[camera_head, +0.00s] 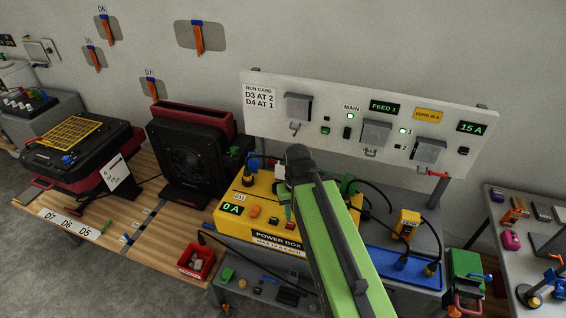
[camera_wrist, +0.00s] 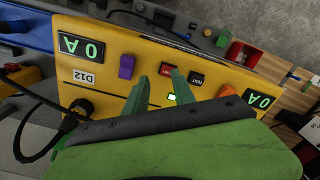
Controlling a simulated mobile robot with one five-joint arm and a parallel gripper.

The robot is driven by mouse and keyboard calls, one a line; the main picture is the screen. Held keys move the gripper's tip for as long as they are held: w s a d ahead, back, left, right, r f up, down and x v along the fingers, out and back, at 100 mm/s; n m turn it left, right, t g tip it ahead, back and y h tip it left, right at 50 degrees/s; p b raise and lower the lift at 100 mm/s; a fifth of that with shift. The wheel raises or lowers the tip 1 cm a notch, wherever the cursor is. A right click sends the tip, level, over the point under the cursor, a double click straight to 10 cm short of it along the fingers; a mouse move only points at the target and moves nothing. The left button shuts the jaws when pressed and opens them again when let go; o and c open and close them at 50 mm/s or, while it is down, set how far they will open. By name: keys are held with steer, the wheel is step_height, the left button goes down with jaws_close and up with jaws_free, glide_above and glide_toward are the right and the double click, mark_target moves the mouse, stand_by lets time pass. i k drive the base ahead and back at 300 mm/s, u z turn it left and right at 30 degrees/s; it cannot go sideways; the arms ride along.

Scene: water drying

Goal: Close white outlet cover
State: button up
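On the white wall panel (camera_head: 345,115) in the head view are three grey outlet flaps: a left one (camera_head: 298,107), a middle one (camera_head: 376,132) and a right one (camera_head: 428,150). They seem to stand out from the panel, but their exact angle is hard to tell. Another pale wall outlet (camera_head: 37,52) is at the far left; no clearly white cover can be singled out. My gripper (camera_wrist: 154,76) is over the yellow power box (camera_wrist: 110,70), in front of and below the panel. Its green fingers are apart with nothing between them. My arm hides part of the box in the head view.
A black fan unit (camera_head: 190,150) and a red bin (camera_head: 197,262) stand to the left. A cluttered side table (camera_head: 500,205) is at the right. The wall above the panel is clear.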

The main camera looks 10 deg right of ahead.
mark_target(279, 171)
steer(key=k, duration=1.25)
steer(key=u, duration=0.05)
steer(key=i, duration=0.55)
steer(key=u, duration=0.65)
steer(key=i, duration=1.2)
steer(key=u, duration=0.7)
